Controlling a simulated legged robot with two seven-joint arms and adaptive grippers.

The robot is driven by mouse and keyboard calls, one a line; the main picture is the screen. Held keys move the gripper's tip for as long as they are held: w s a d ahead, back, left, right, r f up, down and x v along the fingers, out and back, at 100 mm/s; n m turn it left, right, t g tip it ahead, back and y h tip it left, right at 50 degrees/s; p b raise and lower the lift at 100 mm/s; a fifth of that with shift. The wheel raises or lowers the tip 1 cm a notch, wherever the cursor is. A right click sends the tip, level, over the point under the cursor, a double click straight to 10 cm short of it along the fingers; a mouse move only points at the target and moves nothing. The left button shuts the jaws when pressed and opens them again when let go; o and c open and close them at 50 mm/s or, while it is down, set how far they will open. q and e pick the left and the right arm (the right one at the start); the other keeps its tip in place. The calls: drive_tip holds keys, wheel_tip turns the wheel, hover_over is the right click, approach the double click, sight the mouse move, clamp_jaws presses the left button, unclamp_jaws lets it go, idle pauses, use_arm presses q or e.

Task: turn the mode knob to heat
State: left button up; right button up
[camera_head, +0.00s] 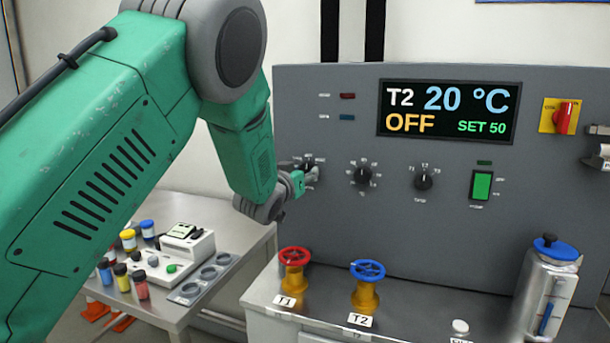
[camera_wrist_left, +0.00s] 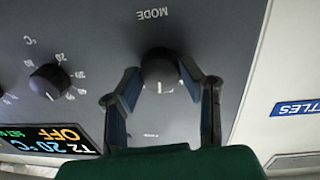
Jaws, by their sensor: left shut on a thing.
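The mode knob (camera_wrist_left: 159,72) is a dark round knob with a pale pointer line, under the upside-down word MODE in the left wrist view. My left gripper (camera_wrist_left: 160,80) is shut on it, one finger on each side. The pointer line faces down in that view, toward a small label near the palm that I cannot read. In the head view my left gripper (camera_head: 303,176) is at the left of the grey panel (camera_head: 300,230) and hides most of the knob. The display (camera_head: 448,112) reads T2, 20 °C, OFF and SET 50. My right gripper is out of view.
Two more dark knobs (camera_head: 362,175) (camera_head: 424,180), a green switch (camera_head: 482,186) and a red-yellow switch (camera_head: 565,116) sit to the right. Red (camera_head: 294,257) and blue (camera_head: 367,270) valve wheels stand below. A side table (camera_head: 235,255) holds small bottles and a device.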

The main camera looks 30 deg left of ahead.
use_arm(q)
drive_tip(key=m+b, duration=0.1)
drive_tip(key=m, duration=0.3)
drive_tip(key=shift+m+g+y+b, duration=0.3)
drive_tip(key=shift+m+b, duration=0.25)
drive_tip(key=shift+m, duration=1.45)
drive_tip(key=shift+d, duration=0.1)
drive_tip(key=o, duration=1.1)
drive_tip(key=shift+o, duration=0.2)
drive_tip(key=shift+w, duration=0.1)
drive_tip(key=shift+s, duration=0.4)
drive_tip(key=v, duration=1.1)
